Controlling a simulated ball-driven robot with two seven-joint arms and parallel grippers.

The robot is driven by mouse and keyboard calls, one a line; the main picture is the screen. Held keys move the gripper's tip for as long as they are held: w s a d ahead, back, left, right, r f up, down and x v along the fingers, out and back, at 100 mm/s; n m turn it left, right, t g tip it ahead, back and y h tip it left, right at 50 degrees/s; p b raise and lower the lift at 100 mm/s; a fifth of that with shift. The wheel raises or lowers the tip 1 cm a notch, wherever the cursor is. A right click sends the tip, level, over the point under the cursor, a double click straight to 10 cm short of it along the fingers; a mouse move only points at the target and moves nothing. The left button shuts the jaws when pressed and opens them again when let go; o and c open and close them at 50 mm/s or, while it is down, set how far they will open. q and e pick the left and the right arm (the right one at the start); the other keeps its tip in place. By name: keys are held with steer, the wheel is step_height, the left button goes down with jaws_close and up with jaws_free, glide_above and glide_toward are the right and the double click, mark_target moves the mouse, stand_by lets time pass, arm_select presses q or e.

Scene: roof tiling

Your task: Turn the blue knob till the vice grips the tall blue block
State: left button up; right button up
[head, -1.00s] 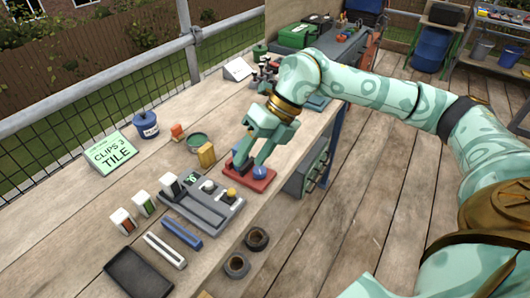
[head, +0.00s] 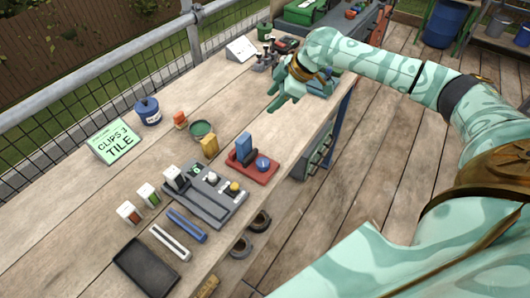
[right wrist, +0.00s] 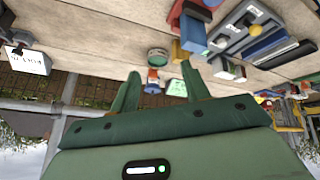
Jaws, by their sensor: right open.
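The vice (head: 266,178) has a red base and a dark jaw, and sits near the front edge of the bench. Its round blue knob (head: 263,163) faces the front edge. The tall blue block (head: 244,145) stands upright at the dark jaw; I cannot tell whether it is gripped tight. The blue block (right wrist: 193,35) also shows at the top of the right wrist view, partly against the red base. My right gripper (head: 280,98) is open and empty above the bench, behind and apart from the vice. My left gripper is out of view.
A clips sign (head: 114,141) stands near the railing. Bench behind the vice is mostly clear.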

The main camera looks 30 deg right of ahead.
steer(key=s+f+n+g, duration=0.2)
steer(key=s+n+g, duration=0.15)
steer(key=s, duration=0.25)
steer(key=b, duration=0.5)
glide_toward(264, 161)
steer(key=shift+g+y, duration=0.3)
steer(key=shift+g, duration=0.05)
steer(key=x, duration=0.9)
steer(key=shift+w+d, duration=0.2)
steer(key=shift+w, duration=0.05)
steer(key=c, duration=0.7)
